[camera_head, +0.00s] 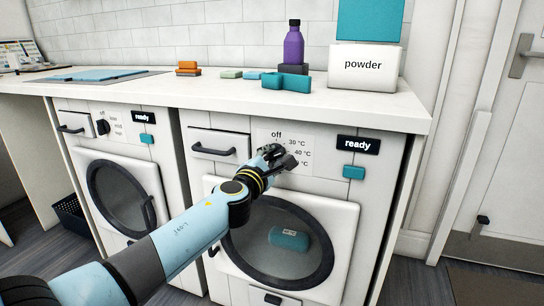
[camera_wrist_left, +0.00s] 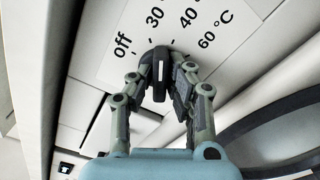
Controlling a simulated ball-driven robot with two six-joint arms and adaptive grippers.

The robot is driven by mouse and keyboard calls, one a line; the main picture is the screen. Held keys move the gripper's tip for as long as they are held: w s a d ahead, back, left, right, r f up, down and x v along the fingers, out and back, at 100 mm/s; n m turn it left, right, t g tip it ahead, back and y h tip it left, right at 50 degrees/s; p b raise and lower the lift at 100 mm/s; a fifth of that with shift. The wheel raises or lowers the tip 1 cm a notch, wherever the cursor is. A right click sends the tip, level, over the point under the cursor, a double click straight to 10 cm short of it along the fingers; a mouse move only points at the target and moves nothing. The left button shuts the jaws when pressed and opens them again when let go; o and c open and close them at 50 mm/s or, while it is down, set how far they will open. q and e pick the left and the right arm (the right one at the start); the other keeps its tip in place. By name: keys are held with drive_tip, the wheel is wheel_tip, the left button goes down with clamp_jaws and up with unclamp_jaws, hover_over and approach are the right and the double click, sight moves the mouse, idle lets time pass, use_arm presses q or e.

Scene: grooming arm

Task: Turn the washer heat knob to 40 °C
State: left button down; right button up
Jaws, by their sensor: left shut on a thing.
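The washer heat knob (camera_wrist_left: 160,70) is dark with a white pointer line. It sits between the fingers of my left gripper (camera_wrist_left: 155,90), which is shut on it. In the left wrist view, the dial panel (camera_wrist_left: 108,64) reads off, 30, 40 and 60 °C; the pointer line aims up, roughly toward the 30 mark. In the head view, my left gripper (camera_head: 276,157) covers the knob and part of the labels on the washer (camera_head: 217,163). My right gripper is not in view.
The washer's display (camera_head: 357,145) reads "ready", with a teal button (camera_head: 353,172) below. Its round door (camera_head: 278,240) is shut, with a teal item inside. A similar machine (camera_head: 112,165) stands at left. On the counter (camera_head: 205,93) are a purple bottle (camera_head: 293,46) and powder box (camera_head: 364,67).

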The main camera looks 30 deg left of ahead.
use_arm(q)
drive_tip(key=shift+m+p, duration=0.35)
drive_tip(key=shift+m, duration=0.75)
drive_tip(key=shift+m+p, duration=0.3)
drive_tip(key=shift+m, duration=0.2)
drive_tip(key=c, duration=1.2)
unclamp_jaws()
